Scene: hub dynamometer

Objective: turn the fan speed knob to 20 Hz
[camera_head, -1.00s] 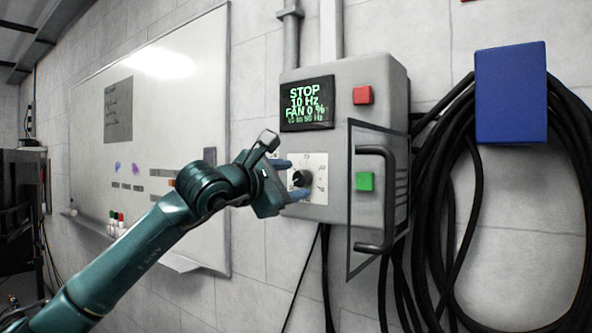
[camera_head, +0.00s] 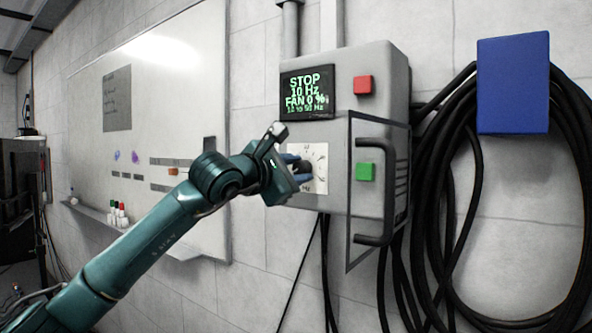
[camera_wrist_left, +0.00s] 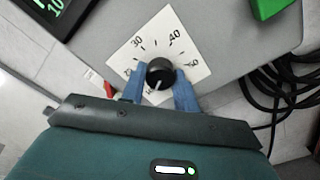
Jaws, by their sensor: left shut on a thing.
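The fan speed knob (camera_wrist_left: 160,72) is a black round knob on a white dial plate (camera_wrist_left: 183,30), marked 30, 40 and 50 in the left wrist view. Its white pointer line points toward the lower part of the dial, toward a label partly hidden by the fingers. The plate also shows in the head view (camera_head: 320,158). My left gripper (camera_wrist_left: 160,84) has its two blue fingers on either side of the knob, shut on it. The display (camera_head: 306,93) reads STOP, 10 Hz, FAN 0 %. My right gripper is not in view.
Black cables (camera_head: 440,230) hang at the right beside a blue box (camera_head: 512,85). A whiteboard (camera_head: 150,90) is at the left.

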